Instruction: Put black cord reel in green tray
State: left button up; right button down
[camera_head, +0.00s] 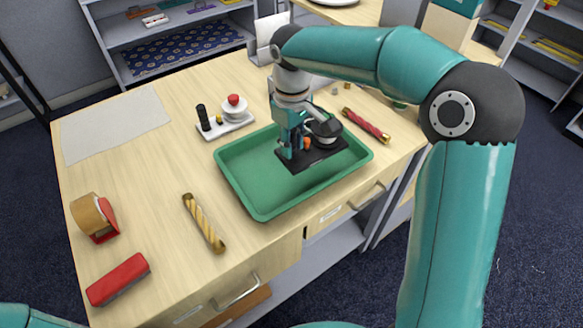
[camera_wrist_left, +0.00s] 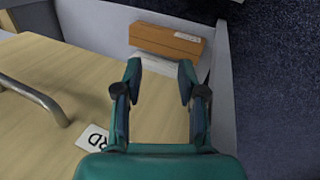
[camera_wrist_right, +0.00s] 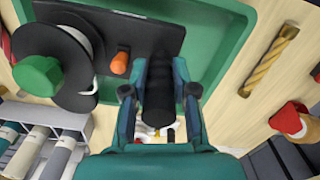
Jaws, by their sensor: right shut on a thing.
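The black cord reel (camera_head: 322,156) has a black base plate, a dark reel with a green knob, an orange peg and a black upright post. In the head view it is inside the outline of the green tray (camera_head: 248,178), towards its far right part. I cannot tell whether its plate touches the tray floor. My right gripper (camera_head: 290,150) is shut on the black post; the right wrist view shows its fingers (camera_wrist_right: 158,80) on either side of it, with the reel (camera_wrist_right: 128,30) to the left. My left gripper (camera_wrist_left: 159,75) is open and empty near the table edge.
A similar white reel (camera_head: 235,111) stands behind the tray. A red rope piece (camera_head: 366,125) lies to its right, a gold rope piece (camera_head: 204,222) to its left. A brown and red roll (camera_head: 93,215) and a red block (camera_head: 118,279) lie at the left. The middle left is clear.

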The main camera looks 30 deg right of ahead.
aim_at(293, 133)
notch_tip(293, 133, down, 9)
jog(key=shift+r, duration=0.1)
jog(key=c, duration=0.9)
grip_release()
jog(key=shift+r, duration=0.15)
notch_tip(293, 133, up, 12)
jog(key=shift+s+f, duration=0.1)
